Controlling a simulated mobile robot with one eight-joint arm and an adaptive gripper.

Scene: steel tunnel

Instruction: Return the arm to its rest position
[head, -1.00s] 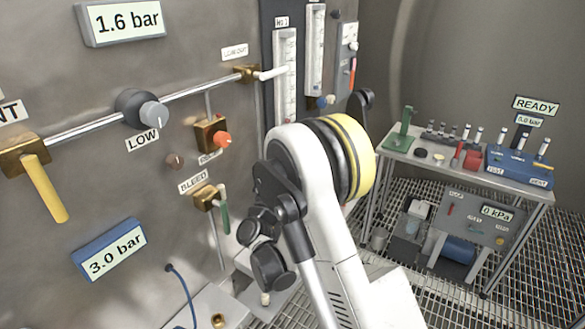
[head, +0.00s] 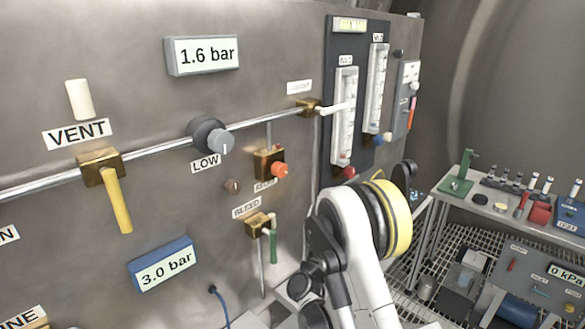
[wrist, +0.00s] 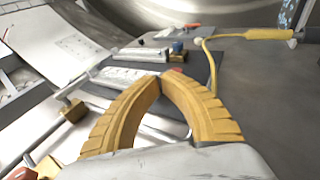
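My gripper (wrist: 160,76) shows in the wrist view as two ridged yellow fingers. They curve inward and their tips meet, or nearly meet, with nothing seen held between them. My white arm (head: 350,240), with a yellow and black banded joint, is raised and bent at the lower right of the head view, in front of the steel panel (head: 120,30). The gripper itself does not show in the head view. In the wrist view, panel fittings lie beyond the fingers, with no clear contact.
The panel carries a yellow handle (head: 118,205), a black and grey LOW knob (head: 210,135), an orange knob (head: 279,170), a green handle (head: 273,245) and two flow tubes. A workbench (head: 455,205) with small tools stands at the right. Grated floor shows between them.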

